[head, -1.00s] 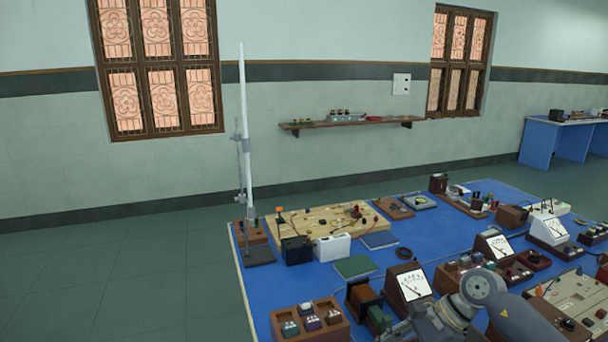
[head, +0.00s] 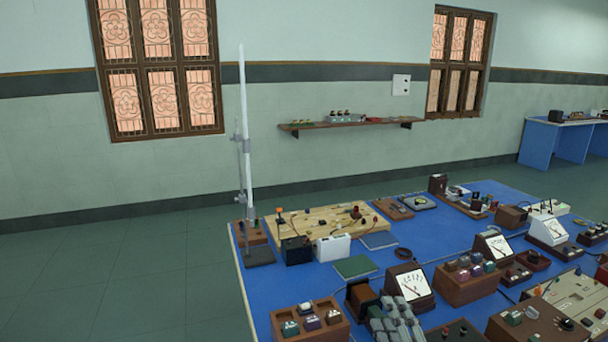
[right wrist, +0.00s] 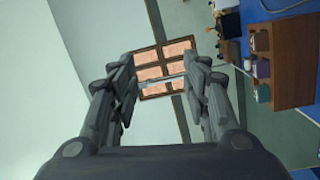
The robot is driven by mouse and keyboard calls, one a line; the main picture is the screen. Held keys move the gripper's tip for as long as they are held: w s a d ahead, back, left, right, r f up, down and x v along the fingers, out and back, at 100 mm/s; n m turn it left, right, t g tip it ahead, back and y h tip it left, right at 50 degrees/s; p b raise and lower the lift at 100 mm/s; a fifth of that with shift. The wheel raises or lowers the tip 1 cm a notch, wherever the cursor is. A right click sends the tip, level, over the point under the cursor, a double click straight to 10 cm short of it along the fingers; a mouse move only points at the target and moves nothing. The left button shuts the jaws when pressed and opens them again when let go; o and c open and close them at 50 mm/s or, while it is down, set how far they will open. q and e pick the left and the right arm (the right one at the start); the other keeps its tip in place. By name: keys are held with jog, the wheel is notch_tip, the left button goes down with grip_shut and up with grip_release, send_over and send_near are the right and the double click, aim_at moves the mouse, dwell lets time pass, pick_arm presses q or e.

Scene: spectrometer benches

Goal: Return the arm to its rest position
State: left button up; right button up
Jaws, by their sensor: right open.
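My right gripper (head: 393,312) shows at the bottom of the head view, pointing away over the front of the blue table (head: 355,284). Its grey fingers are in front of a brown wooden box and beside a meter (head: 412,286). In the right wrist view the gripper (right wrist: 163,78) has its two fingers spread apart with nothing between them. Behind the gap are the wall and a window (right wrist: 165,68). The rest of my right arm is out of the head view. My left gripper is not in view.
A wooden tray with coloured blocks (head: 309,322) stands just left of the gripper. A tall stand with a white tube (head: 246,140) rises at the table's left. Meters and boxes crowd the right side. The floor left of the table is clear.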

jog(key=s+d+f+m+g+h, duration=0.1)
jog(key=s+f+m+g, duration=0.1)
jog(key=s+f+m, duration=0.1)
jog(key=s+d+f+m+g+h, duration=0.1)
jog(key=s+d+f+m+g, duration=0.1)
jog(key=f, duration=0.3)
jog(key=s+d+f+m+g+h, duration=0.1)
jog(key=s+d+f+m+g, duration=0.1)
jog(key=s+f+m, duration=0.2)
jog(key=shift+s+d+f+g+h, duration=0.15)
jog(key=shift+s+f+g+h, duration=0.2)
jog(key=shift+f, duration=0.2)
jog(key=s+a+f+m+g+y, duration=0.1)
jog(key=s+f+m+g, duration=0.25)
jog(key=s, duration=0.65)
jog(key=s+a+f+m+g, duration=0.1)
jog(key=s+f+m+g, duration=0.3)
jog(key=s, duration=0.5)
notch_tip(320, 180, down, 27)
jog(key=s+n+g, duration=0.2)
jog(key=s+d+f+g, duration=0.1)
jog(key=s+d+f, duration=0.2)
jog(key=s+f, duration=1.4)
jog(key=shift+d+f, duration=0.15)
